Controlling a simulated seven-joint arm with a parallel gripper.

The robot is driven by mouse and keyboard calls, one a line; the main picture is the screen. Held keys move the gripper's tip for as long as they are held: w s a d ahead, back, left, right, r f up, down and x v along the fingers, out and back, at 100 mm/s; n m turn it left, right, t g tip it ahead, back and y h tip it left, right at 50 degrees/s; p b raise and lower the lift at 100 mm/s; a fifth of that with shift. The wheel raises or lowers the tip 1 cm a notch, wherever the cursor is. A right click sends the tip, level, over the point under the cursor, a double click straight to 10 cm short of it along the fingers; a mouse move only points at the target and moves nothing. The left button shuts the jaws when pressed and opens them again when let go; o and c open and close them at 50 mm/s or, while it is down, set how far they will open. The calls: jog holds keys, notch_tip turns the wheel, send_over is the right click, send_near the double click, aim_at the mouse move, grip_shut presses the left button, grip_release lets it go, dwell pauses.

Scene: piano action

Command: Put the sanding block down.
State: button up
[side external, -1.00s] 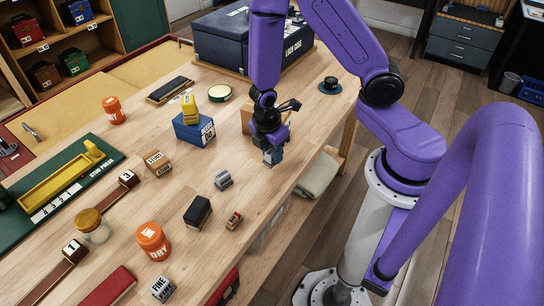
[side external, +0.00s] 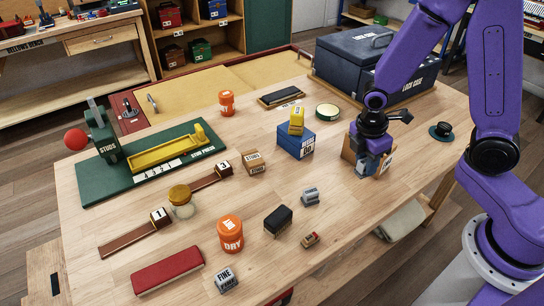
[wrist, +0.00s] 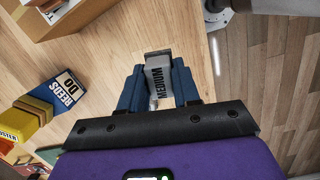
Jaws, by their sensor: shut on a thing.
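The sanding block marked MEDIUM (wrist: 159,78) is grey and sits between the two blue fingers of my gripper (wrist: 160,92) in the wrist view. In the side view my gripper (side external: 373,162) points down near the table's right edge, in front of a tan wooden box (side external: 349,154). It is shut on the block, which is mostly hidden there by the fingers. The fingertips are low over the wooden table (side external: 345,215); I cannot tell whether the block touches it.
A blue REEDS box (side external: 296,143) with a yellow block on top stands left of my gripper. A grey block (side external: 310,196), a dark block (side external: 278,220) and a FINE block (side external: 226,281) lie nearer the front. Bare tabletop lies in front of my gripper.

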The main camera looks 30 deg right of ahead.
jog(key=w+a+r+n, duration=0.2)
jog(key=w+a+r, duration=0.5)
jog(key=w+a, duration=0.5)
send_over(260, 162)
jog(key=f, duration=0.9)
jog(key=shift+s+a+f, duration=0.15)
jog(key=shift+a+f, duration=0.2)
jog(key=shift+f, duration=1.65)
jog(key=shift+f, duration=0.15)
jog(key=o, duration=1.1)
jog(key=shift+c, duration=0.2)
